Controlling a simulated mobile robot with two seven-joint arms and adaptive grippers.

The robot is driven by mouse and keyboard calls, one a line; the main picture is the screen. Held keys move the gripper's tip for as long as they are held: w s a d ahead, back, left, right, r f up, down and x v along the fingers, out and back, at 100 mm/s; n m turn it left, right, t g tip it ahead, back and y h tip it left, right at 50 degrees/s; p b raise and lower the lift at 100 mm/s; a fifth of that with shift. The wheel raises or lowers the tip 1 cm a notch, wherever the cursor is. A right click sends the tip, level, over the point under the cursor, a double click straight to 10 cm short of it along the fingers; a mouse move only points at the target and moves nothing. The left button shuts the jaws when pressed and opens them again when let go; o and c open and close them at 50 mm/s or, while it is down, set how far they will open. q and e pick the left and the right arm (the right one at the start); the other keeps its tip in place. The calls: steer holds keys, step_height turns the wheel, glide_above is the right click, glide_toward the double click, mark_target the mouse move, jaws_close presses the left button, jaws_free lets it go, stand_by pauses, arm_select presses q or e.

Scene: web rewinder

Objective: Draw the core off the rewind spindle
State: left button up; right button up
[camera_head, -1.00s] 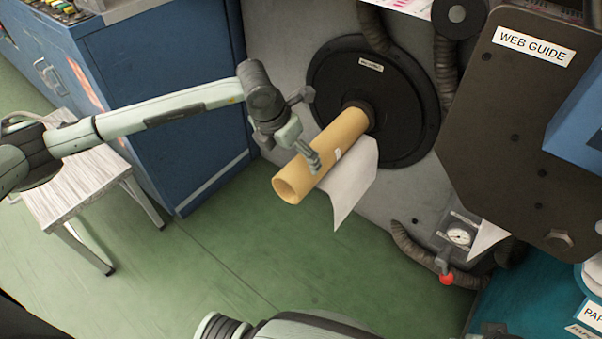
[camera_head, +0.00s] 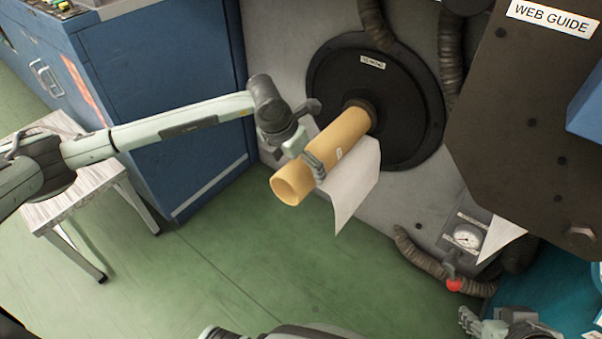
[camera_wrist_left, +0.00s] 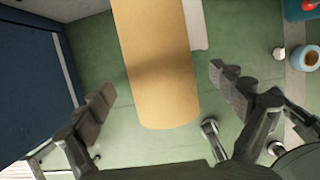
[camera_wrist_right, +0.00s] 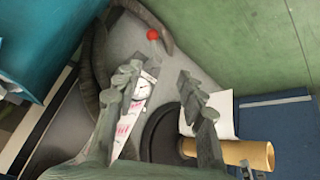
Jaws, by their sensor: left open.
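The tan cardboard core (camera_head: 335,145) sits on the rewind spindle, its far end at the black round disc (camera_head: 403,90) and its open end pointing toward me. A white paper sheet (camera_head: 350,188) hangs from its side. The spindle inside is hidden. My left gripper (camera_head: 316,165) is open near the core's free end. In the left wrist view the core (camera_wrist_left: 155,50) runs between its spread fingers, with gaps on both sides. My right gripper (camera_head: 474,320) is at the lower right, away from the core. In the right wrist view it (camera_wrist_right: 158,84) is open and empty.
A blue cabinet (camera_head: 165,90) stands left of the core, with a small table (camera_head: 85,190) before it. The WEB GUIDE plate (camera_head: 530,110), a gauge (camera_head: 466,239), hoses (camera_head: 425,265) and a red knob (camera_head: 453,285) are at right. The green floor below the core is clear.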

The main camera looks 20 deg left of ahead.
arm_select(q)
steer(key=shift+b+x, duration=0.7)
steer(key=shift+x, duration=0.1)
steer(key=shift+w+f+b, duration=0.2)
steer(key=shift+f+b, duration=0.5)
steer(key=shift+w+d+f, duration=0.1)
arm_select(e)
steer(key=w+a+r+n+t+y, duration=0.1)
steer(key=w+a+r+t+y, duration=0.3)
steer(key=w+a+r+t, duration=0.3)
steer(key=shift+w+a+r+t, duration=0.4)
steer(key=shift+w+a+r, duration=0.45)
steer(key=shift+a+r, duration=1.05)
arm_select(q)
steer(key=c, duration=1.6)
